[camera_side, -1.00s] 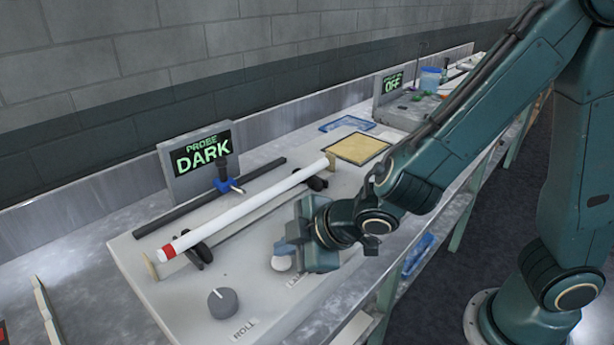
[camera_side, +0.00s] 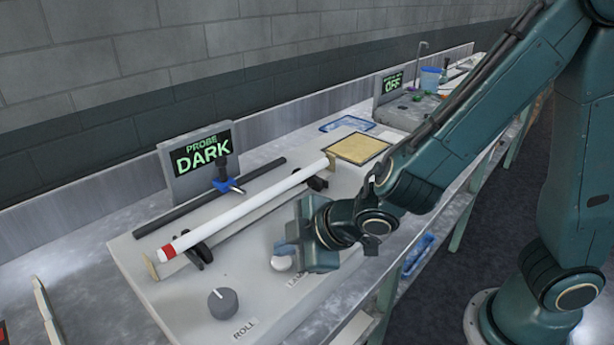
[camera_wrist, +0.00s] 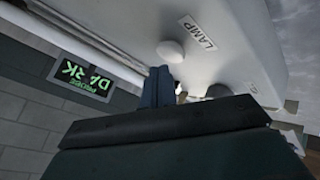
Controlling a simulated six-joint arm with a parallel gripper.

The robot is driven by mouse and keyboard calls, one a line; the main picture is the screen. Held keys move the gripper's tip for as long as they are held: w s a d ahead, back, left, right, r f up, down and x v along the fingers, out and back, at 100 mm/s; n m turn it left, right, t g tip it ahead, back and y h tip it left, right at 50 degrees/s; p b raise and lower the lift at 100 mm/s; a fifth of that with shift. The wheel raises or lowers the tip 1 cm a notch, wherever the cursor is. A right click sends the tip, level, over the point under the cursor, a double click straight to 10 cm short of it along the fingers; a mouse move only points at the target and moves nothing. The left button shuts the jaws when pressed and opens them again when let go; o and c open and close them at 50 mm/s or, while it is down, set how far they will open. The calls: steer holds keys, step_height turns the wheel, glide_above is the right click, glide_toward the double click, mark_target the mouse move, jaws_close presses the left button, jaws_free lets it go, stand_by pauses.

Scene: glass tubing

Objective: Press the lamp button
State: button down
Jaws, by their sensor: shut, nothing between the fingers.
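The lamp button is a white round knob (camera_side: 281,263) on the front part of the grey panel (camera_side: 180,293), and it also shows in the wrist view (camera_wrist: 170,50) beside a LAMP label (camera_wrist: 198,33). My gripper (camera_side: 284,248) is shut and empty. In the side view its fingertips are right at the button's top; in the wrist view the blue-grey fingertips (camera_wrist: 160,72) appear just by the button. I cannot tell whether they touch it. The probe display (camera_side: 202,158) reads DARK. The LAMP label is partly hidden by my gripper in the side view.
A white glass tube (camera_side: 245,212) with a red end lies on supports behind the button. A grey ROLL knob (camera_side: 223,303) stands to the front left. A blue clamp (camera_side: 228,185) and dark rail (camera_side: 210,197) lie behind the tube. A tan pad (camera_side: 358,148) lies farther back.

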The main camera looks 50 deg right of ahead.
mark_target(291, 261)
steer(key=shift+f, duration=0.7)
stand_by(1.0)
steer(key=shift+r, duration=0.7)
steer(key=shift+r, duration=0.1)
steer(key=shift+r, duration=2.9)
steer(key=shift+d, duration=0.1)
steer(key=s+d+r+m+g+h, duration=0.1)
steer(key=s+d+r+m, duration=0.2)
steer(key=d, duration=0.3)
steer(key=s+d+r+m+g, duration=0.1)
steer(key=s+d+r+m, duration=0.15)
steer(key=d, duration=0.25)
steer(key=s+d+r+m, duration=0.1)
steer(key=s+d+m, duration=0.2)
steer(key=s, duration=0.3)
steer(key=s+d+r+m+g+h, duration=0.1)
steer(key=s+d+m, duration=0.2)
steer(key=s, duration=0.4)
steer(key=shift+d+r, duration=0.15)
steer(key=shift+d, duration=0.1)
